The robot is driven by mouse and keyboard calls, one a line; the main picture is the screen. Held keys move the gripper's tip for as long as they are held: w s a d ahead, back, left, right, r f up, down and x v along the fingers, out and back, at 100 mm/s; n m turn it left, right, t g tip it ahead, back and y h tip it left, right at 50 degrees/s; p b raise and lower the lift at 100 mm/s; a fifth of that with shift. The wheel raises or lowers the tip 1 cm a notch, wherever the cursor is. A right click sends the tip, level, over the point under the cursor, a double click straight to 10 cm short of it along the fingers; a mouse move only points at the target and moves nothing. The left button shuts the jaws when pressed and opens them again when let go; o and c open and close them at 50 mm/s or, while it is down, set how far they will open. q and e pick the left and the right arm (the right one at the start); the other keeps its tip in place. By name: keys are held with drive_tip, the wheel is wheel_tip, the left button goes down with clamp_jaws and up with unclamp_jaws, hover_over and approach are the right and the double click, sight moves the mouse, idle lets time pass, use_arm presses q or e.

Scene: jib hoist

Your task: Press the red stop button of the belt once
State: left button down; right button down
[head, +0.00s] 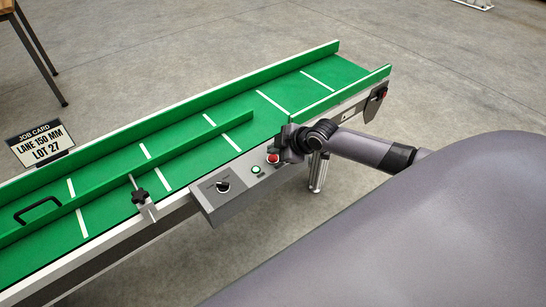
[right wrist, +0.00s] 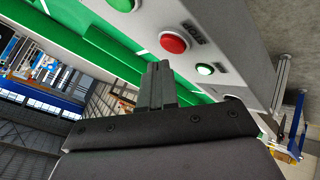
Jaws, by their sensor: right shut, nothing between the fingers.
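The red stop button (head: 273,158) sits on the grey control box (head: 232,200) on the near side of the green belt. It shows in full in the right wrist view (right wrist: 173,43), just beyond and slightly right of my fingertips. My right gripper (head: 287,153) is shut and empty, beside the red button at the right end of the box. Its closed fingers (right wrist: 158,66) point toward the panel; whether they touch the button I cannot tell, but a small gap seems to show. My left gripper is not in view.
A green button (head: 256,169) and a black knob (head: 222,187) are left of the red button. A small lit green lamp (right wrist: 204,68) is on its other side. A guide rail (head: 205,132) runs along the belt. A job card (head: 41,145) stands at the far left.

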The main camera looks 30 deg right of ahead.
sight(275, 159)
idle(0.8)
drive_tip(key=shift+f+b, duration=0.35)
drive_tip(key=shift+f, duration=0.05)
drive_tip(key=shift+f, duration=0.25)
idle(0.3)
drive_tip(key=shift+f+b, duration=0.3)
drive_tip(key=shift+b, duration=0.05)
idle(0.3)
drive_tip(key=shift+r, duration=0.15)
drive_tip(key=shift+r+p, duration=0.75)
drive_tip(key=shift+p, duration=0.1)
wheel_tip(275, 159, up, 5)
drive_tip(key=p, duration=0.4)
drive_tip(key=shift+r+p, duration=0.1)
drive_tip(key=shift+p, duration=0.25)
